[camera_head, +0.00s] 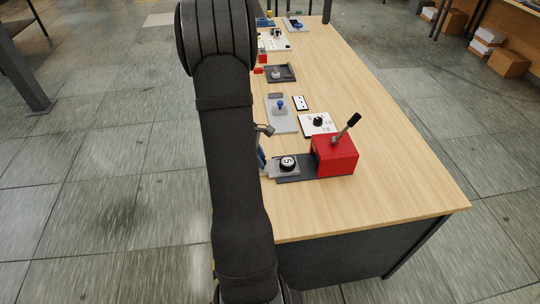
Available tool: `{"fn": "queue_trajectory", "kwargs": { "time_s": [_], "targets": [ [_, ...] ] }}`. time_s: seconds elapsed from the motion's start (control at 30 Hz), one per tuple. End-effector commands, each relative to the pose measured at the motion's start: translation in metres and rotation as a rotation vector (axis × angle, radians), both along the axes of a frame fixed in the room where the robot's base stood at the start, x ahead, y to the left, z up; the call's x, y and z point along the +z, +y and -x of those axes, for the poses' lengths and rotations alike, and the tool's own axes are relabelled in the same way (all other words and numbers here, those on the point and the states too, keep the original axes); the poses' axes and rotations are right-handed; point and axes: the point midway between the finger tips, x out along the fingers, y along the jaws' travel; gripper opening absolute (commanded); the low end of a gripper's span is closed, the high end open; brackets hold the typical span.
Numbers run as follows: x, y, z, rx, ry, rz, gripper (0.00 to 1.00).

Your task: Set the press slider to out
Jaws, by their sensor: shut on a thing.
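The press is a red block (335,156) with a black lever (346,129) on top, at the near part of the table. A dark rail (315,167) runs left from under it. The press slider (284,171), a grey plate carrying a round black-and-white piece (288,163), sits on the rail's left part, outside the red block. My gripper (264,162) is at the slider's left end, shut on it. My arm hides most of the gripper and the exact contact.
Behind the press are a white plate with a black knob (318,122), a grey plate with a blue-topped stick (281,110) and a dark tray (281,73). More devices stand farther back. The table's (400,180) right side is clear.

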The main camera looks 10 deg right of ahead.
Motion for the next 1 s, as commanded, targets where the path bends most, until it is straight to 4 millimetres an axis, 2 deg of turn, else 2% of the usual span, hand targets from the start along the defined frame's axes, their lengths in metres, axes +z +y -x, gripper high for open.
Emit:
{"fn": "queue_trajectory", "kwargs": {
  "time_s": [0.43, 0.47, 0.57, 0.87, 1.0],
  "targets": [
    [0.0, 0.007, 0.0, 0.0, -0.001, -0.004, 0.0],
    [0.0, 0.008, 0.0, 0.0, -0.001, -0.004, 0.28],
    [0.0, 0.007, 0.0, 0.001, 0.0, -0.003, 0.46],
    [0.001, 0.006, 0.0, 0.0, 0.0, -0.001, 0.46],
    [0.013, 0.01, -0.002, 0.001, -0.003, 0.0, 0.46]
  ]
}}
